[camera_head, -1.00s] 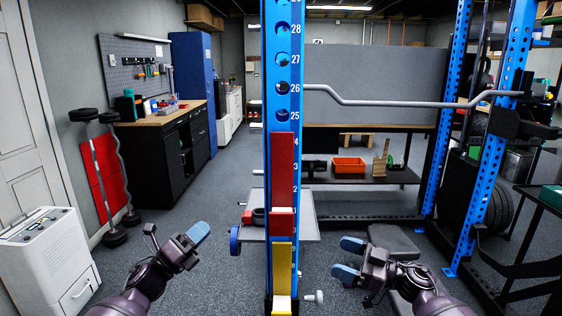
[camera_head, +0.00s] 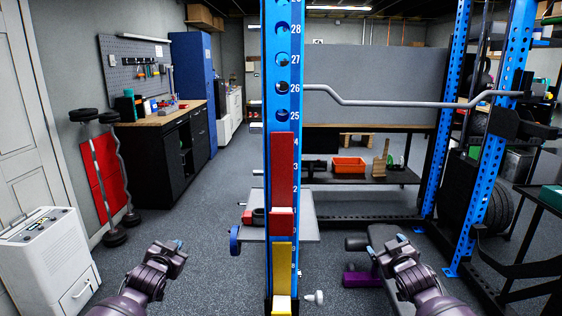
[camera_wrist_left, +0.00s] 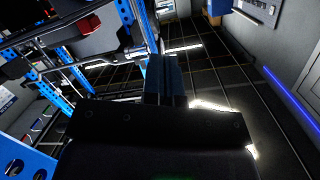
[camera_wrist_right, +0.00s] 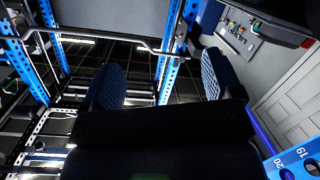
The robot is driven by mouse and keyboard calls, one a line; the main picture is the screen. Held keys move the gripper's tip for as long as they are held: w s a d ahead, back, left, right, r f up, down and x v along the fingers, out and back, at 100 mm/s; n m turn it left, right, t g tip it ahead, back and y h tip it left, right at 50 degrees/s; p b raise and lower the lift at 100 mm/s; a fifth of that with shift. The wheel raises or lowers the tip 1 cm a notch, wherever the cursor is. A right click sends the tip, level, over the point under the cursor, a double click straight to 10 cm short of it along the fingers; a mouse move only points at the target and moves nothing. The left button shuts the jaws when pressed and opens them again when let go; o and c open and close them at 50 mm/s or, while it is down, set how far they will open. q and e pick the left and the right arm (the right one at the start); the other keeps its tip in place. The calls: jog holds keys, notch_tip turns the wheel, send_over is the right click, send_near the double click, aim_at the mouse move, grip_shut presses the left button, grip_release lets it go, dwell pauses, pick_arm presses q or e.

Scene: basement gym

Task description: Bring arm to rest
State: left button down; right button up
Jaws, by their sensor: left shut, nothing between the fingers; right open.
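My left gripper (camera_head: 178,246) is low in the head view, left of the blue rack post (camera_head: 283,60), over bare floor. In the left wrist view its two blue fingers (camera_wrist_left: 163,78) are together with nothing between them. My right gripper (camera_head: 387,243) is low in the head view, right of the post. In the right wrist view its two blue fingers (camera_wrist_right: 163,80) stand wide apart and nothing is held. Both grippers point forward and upward, apart from the post.
A grey plate (camera_head: 310,229) juts from the post between my arms. A purple-ended object (camera_head: 356,278) lies low beside my right gripper. A white appliance (camera_head: 45,260) stands at left, and a second blue upright (camera_head: 497,150) at right. Open floor (camera_head: 205,220) lies ahead on the left.

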pick_arm(q)
jog(key=s+d+f+n+g, duration=0.1)
jog(key=s+f, duration=0.7)
jog(key=s, duration=0.3)
jog(key=s+f+n+g, duration=0.1)
jog(key=s+f+g, duration=0.1)
jog(key=s+f, duration=0.75)
pick_arm(e)
jog(key=s+a+f+m+g, duration=0.1)
jog(key=s+f, duration=0.7)
jog(key=s, duration=0.3)
jog(key=s+f+g, duration=0.2)
jog(key=s+f, duration=0.6)
jog(key=s, duration=0.3)
pick_arm(q)
jog(key=s+d+f+n+g, duration=0.1)
jog(key=s+n, duration=0.1)
jog(key=s, duration=2.3)
jog(key=shift+s+g+y, duration=0.25)
jog(key=shift+g+y, duration=0.05)
jog(key=shift+g, duration=0.1)
pick_arm(e)
jog(key=s+a+f+m+g, duration=0.1)
jog(key=s+f+m+g, duration=0.1)
jog(key=s, duration=2.2)
jog(key=shift+f+m+h, duration=0.3)
jog(key=shift+f, duration=0.1)
